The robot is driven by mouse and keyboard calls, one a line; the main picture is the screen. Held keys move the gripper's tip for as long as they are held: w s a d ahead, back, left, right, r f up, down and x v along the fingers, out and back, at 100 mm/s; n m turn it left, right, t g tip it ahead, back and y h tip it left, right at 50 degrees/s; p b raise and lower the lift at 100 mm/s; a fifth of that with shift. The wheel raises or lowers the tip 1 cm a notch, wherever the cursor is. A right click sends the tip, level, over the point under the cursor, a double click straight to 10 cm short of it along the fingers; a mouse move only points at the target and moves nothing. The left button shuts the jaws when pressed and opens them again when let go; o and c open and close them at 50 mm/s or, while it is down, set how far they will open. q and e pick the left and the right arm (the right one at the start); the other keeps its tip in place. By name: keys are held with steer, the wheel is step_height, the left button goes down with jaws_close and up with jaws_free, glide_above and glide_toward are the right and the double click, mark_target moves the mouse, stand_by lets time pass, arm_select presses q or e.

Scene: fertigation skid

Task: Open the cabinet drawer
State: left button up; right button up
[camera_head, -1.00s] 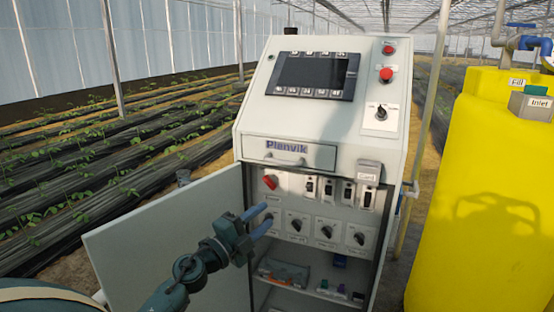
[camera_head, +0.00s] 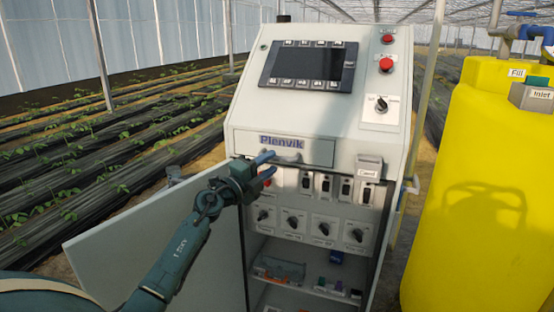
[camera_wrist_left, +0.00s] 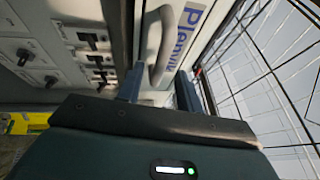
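The cabinet drawer (camera_head: 316,152), a pale front marked "Plenvik" with a bar handle (camera_head: 290,157), sits shut below the screen panel. My left gripper (camera_head: 268,166) is at the left end of the handle, its two blue fingers apart, one above the other. In the left wrist view, the handle (camera_wrist_left: 161,50) shows between and just beyond the spread fingers of the gripper (camera_wrist_left: 160,88). I cannot tell whether either finger touches it. The drawer front (camera_wrist_left: 196,30) shows at the top of that view. My right gripper is not in view.
The lower cabinet door (camera_head: 150,245) stands open to the left, below my left arm. Switches and knobs (camera_head: 308,224) sit under the drawer. A yellow tank (camera_head: 470,220) stands at right. Plant rows (camera_head: 80,170) lie at left.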

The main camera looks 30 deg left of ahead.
mark_target(277, 158)
arm_select(q)
steer(key=shift+x, duration=1.9)
steer(key=shift+c, duration=0.3)
jaws_close()
